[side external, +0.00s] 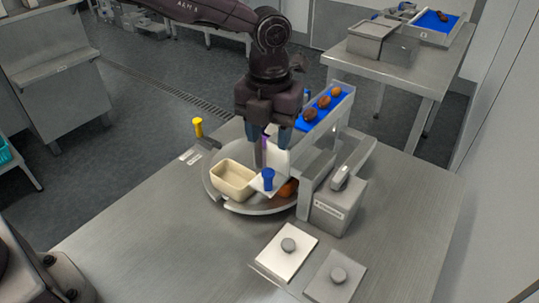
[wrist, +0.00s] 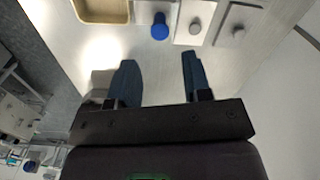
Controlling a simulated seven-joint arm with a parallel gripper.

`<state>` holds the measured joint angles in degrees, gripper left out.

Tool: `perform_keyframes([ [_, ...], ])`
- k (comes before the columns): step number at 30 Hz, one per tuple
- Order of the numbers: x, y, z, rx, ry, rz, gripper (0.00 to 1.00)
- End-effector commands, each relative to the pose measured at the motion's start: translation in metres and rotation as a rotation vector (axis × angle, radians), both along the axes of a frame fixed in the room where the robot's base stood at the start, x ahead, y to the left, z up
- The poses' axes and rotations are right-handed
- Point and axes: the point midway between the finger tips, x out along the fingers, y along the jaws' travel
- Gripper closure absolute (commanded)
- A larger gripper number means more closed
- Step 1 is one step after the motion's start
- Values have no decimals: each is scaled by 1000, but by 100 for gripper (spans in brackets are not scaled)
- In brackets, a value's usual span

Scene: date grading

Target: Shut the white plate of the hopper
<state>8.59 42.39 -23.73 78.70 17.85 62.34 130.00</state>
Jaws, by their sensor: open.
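The white plate (side external: 258,186) sits low beside the hopper's frame, over the round turntable (side external: 240,208). A blue knob (side external: 268,175) stands up from it and also shows in the wrist view (wrist: 160,27). The hopper's blue chute (side external: 317,116) slopes behind, holding several brown dates (side external: 323,102). My gripper (side external: 267,138) is open and empty, above and behind the knob. In the wrist view my gripper (wrist: 157,64) has its blue fingers wide apart, with the knob beyond their tips and nothing between them. The plate's edges are hard to make out there.
A cream tray (side external: 231,182) sits on the turntable left of the plate. A brown date (side external: 288,188) lies to its right, partly hidden. A grey lever box (side external: 338,204) stands at right. Two knobbed plates (side external: 284,258) lie in front. A yellow knob (side external: 197,127) stands at back left.

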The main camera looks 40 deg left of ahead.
Motion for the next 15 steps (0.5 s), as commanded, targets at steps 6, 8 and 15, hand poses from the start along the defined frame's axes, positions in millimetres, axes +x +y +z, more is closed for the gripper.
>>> perform_keyframes([
  [6,0,0,22,-1,-1,0,55],
  [8,0,0,24,-1,-1,0,55],
  [15,0,0,24,-1,-1,0,55],
])
